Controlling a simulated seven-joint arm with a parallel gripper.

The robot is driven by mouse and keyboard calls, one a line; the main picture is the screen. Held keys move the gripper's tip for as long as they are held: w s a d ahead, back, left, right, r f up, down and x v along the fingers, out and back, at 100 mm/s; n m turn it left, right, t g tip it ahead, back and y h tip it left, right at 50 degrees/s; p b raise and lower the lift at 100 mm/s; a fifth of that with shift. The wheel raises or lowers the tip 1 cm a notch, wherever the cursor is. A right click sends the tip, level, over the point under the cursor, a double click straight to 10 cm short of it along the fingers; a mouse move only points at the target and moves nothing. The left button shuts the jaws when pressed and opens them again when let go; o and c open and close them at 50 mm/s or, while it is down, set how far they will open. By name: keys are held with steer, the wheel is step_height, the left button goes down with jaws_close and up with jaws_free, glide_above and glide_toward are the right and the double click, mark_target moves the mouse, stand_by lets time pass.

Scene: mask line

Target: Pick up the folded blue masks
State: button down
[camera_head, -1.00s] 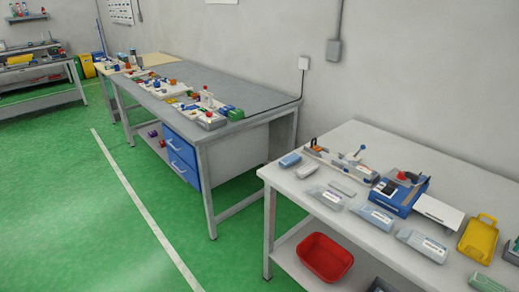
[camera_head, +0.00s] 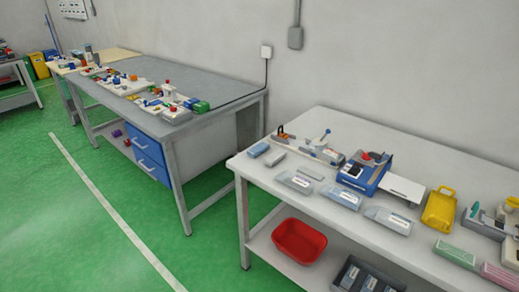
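A small blue folded stack (camera_head: 258,149), which looks like the folded blue masks, lies near the left end of the white table (camera_head: 243,167). A greyer flat piece (camera_head: 274,158) lies right beside it; I cannot tell whether it is a mask stack. Several clear packs with pale blue contents, one of them a pack (camera_head: 341,197), lie in a row along the table's front. My gripper is not in view.
A blue machine (camera_head: 365,172) with a white plate stands mid-table, with a yellow container (camera_head: 439,209) to its right. Green (camera_head: 455,252) and pink (camera_head: 500,276) stacks lie at the front right. A red bin (camera_head: 299,240) sits on the lower shelf. Green floor is open at left.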

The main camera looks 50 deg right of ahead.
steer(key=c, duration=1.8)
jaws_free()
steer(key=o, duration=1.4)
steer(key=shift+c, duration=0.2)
